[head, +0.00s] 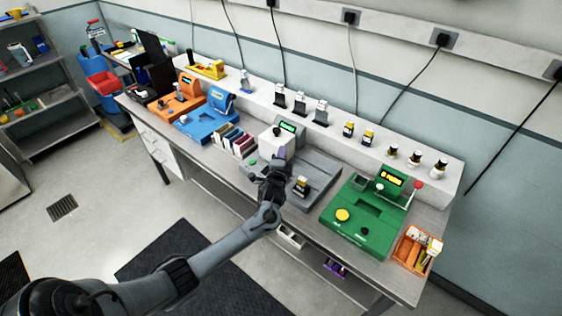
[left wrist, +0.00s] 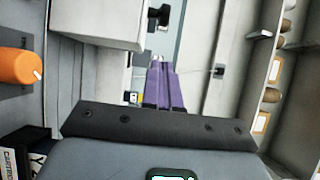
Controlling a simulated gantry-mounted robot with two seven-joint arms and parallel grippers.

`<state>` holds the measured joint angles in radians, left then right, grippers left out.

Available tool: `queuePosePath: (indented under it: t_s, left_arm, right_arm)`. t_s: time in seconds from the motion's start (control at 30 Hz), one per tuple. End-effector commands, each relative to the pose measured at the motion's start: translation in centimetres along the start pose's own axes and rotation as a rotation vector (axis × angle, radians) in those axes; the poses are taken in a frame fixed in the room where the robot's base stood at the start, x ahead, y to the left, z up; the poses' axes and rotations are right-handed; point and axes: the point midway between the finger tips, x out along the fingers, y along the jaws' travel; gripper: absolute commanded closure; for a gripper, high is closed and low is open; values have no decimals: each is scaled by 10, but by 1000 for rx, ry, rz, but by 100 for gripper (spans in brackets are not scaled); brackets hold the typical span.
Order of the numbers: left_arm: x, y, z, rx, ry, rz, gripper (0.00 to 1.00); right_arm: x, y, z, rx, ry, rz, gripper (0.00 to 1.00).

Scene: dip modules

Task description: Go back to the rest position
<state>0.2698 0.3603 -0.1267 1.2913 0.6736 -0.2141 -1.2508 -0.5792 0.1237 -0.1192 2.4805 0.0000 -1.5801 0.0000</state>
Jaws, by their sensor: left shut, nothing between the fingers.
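My left gripper (head: 278,157) is above the middle of the workbench (head: 405,283), in front of the grey device (head: 318,172) with a small green display. The arm reaches it from the lower left. In the left wrist view its purple fingers (left wrist: 166,84) are together with nothing between them, beyond the dark palm plate. The gripper hides part of the grey device. My right gripper is not in view.
A green machine (head: 360,217) and an orange bin (head: 416,250) stand to the right. Blue (head: 205,118) and orange (head: 178,100) devices stand to the left. Several small modules stand on the raised back shelf (head: 330,130). The floor (head: 110,205) in front has free room.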

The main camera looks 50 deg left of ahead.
Motion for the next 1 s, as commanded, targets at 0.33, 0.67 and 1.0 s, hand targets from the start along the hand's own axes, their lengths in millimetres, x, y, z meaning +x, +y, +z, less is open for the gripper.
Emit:
queuePosePath:
  t_s: [0.33,0.67,1.0]
  left_arm:
    - [-44,0,-1,0,2,0,100]
    - [-74,48,13,42,3,71,100]
    - [-247,147,-4,-117,170,487,100]
  right_arm:
    - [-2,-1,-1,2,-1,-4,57]
    - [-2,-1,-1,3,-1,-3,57]
    - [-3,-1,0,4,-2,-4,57]
